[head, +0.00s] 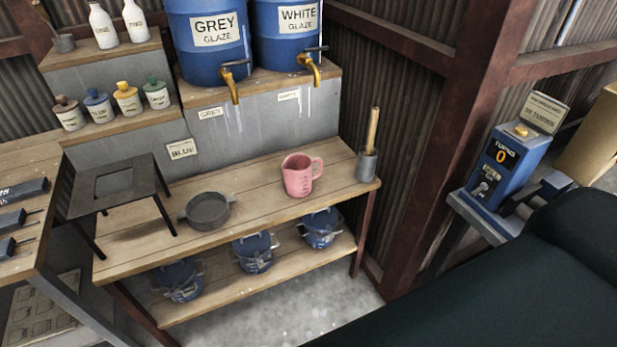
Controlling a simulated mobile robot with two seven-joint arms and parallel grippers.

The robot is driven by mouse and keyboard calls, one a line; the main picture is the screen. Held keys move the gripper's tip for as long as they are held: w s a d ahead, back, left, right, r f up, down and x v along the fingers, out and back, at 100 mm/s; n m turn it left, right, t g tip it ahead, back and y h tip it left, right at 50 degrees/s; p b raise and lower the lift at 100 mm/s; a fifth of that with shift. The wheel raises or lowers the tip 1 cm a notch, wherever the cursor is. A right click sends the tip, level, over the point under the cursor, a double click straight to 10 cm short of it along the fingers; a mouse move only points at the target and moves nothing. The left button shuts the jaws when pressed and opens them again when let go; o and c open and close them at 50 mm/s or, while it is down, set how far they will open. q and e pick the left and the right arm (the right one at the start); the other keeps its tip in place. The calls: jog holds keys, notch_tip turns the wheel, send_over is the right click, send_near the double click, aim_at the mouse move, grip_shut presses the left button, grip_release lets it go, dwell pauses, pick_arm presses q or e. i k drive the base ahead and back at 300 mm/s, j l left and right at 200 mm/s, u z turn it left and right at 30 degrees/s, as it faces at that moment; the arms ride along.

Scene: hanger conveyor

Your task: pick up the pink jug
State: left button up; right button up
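The pink jug (298,177) stands upright on the wooden bench top (252,199), right of the middle. It has a handle on its right side and faint markings on its front. Nothing touches it. Neither of my grippers is in the head view.
A dark grey pan (208,211) and a black stand (113,187) are left of the jug. A grey cup with a wooden stick (368,162) is to its right. Blue barrels with taps (209,38) stand behind and above. Several blue pots (254,252) sit on the lower shelf.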

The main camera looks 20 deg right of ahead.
aim_at(297, 168)
jog(key=z, duration=1.25)
jog(key=i+z, duration=0.35)
jog(key=i+j, duration=0.4)
jog(key=i, duration=0.25)
